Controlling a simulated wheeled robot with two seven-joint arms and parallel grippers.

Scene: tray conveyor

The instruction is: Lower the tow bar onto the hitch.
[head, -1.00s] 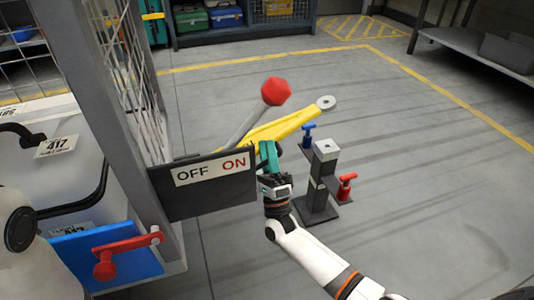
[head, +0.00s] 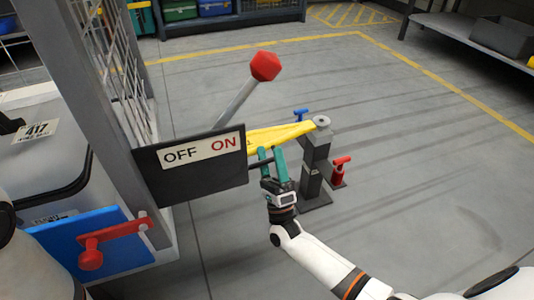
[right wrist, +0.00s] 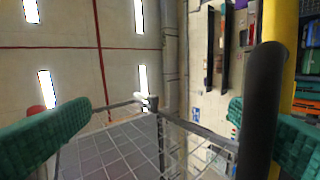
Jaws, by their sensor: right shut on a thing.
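The yellow tow bar (head: 285,134) reaches right from behind the OFF/ON panel. Its grey ring end (head: 321,122) is at the top of the dark grey hitch post (head: 314,180). The ring hides the post's top, so I cannot tell if it is fully seated. My right gripper (head: 271,154) is below the bar, its teal fingers around a dark grip. In the right wrist view the dark grip (right wrist: 260,100) lies against the right-hand finger, with the yellow bar (right wrist: 283,30) behind it. My left gripper is out of view.
A black OFF/ON panel (head: 195,165) and a red-knobbed lever (head: 265,67) stand left of the gripper. A red handle (head: 110,232) sits on a blue plate. Blue (head: 301,115) and red (head: 340,170) handled fittings flank the post. The floor to the right is clear.

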